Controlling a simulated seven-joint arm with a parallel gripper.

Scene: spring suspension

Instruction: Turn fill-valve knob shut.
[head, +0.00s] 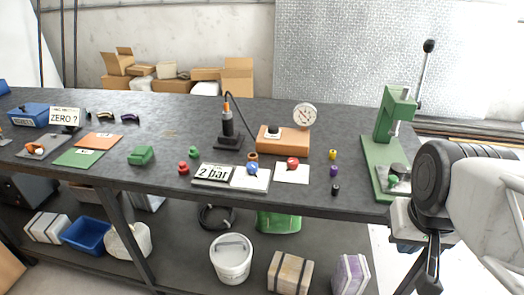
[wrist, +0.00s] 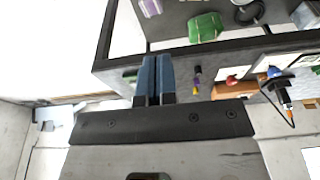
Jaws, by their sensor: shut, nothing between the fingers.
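Two knobs stand at the bench front by the orange block with a gauge: a blue knob (head: 252,168) and a red knob (head: 292,163), each over a white card. I cannot tell from markings which is the fill valve. The red knob (wrist: 232,80) and blue knob (wrist: 272,71) also show in the upside-down wrist view. My gripper (head: 430,275) hangs at the right, off the bench's front edge and well apart from both knobs. Its fingers (wrist: 155,62) are together and empty in the wrist view. The gauge (head: 305,116) is too small to read.
A green press (head: 388,145) stands at the bench's right end, close to my arm. Small yellow (head: 332,154), purple (head: 334,171) and black (head: 335,189) pieces lie right of the red knob. A black tool (head: 228,128) stands behind.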

